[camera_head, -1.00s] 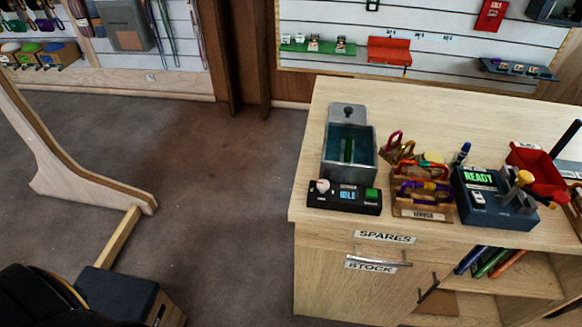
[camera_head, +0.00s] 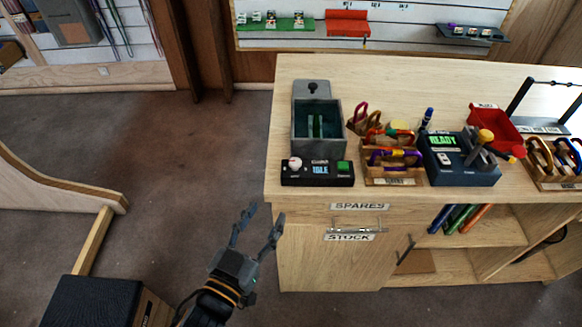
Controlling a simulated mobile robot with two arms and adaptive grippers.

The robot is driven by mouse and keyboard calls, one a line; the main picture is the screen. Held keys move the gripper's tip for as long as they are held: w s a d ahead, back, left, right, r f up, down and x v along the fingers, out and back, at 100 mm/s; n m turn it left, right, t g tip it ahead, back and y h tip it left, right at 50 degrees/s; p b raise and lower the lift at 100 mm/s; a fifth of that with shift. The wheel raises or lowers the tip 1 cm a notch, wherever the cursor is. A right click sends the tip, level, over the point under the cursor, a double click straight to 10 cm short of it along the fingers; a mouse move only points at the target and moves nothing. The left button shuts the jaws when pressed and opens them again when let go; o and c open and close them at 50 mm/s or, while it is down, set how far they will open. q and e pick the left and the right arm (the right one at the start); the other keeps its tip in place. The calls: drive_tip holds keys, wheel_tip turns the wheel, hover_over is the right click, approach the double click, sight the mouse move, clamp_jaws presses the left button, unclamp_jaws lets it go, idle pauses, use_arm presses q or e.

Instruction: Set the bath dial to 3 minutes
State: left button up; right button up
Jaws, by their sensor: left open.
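The bath (camera_head: 334,140) is a grey open-topped tank with a dark teal inside, at the left end of the wooden counter. On its black front panel are a whitish round dial (camera_head: 295,163), a small screen reading IDLE (camera_head: 320,169) and a green button (camera_head: 343,167). The dial's pointer setting is too small to read. My left gripper (camera_head: 262,215) is open and empty, in front of the counter's left front corner, below and left of the dial and apart from it. My right gripper is not in view.
Right of the bath stand a wooden carabiner rack (camera_head: 392,181), a dark device reading READY (camera_head: 490,175) and a red bin (camera_head: 497,131). Drawer and door handles (camera_head: 357,229) stick out of the counter's front.

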sight(293, 166)
use_arm(q)
drive_tip(key=p+x, duration=0.1)
drive_tip(key=x, duration=0.3)
drive_tip(key=p+x, duration=0.1)
drive_tip(key=x, duration=0.3)
drive_tip(key=p+x, duration=0.1)
drive_tip(key=x, duration=0.3)
drive_tip(key=shift+d+r, duration=0.15)
drive_tip(key=shift+r, duration=0.25)
drive_tip(key=shift+x, duration=0.85)
drive_tip(key=shift+c, duration=0.2)
clamp_jaws()
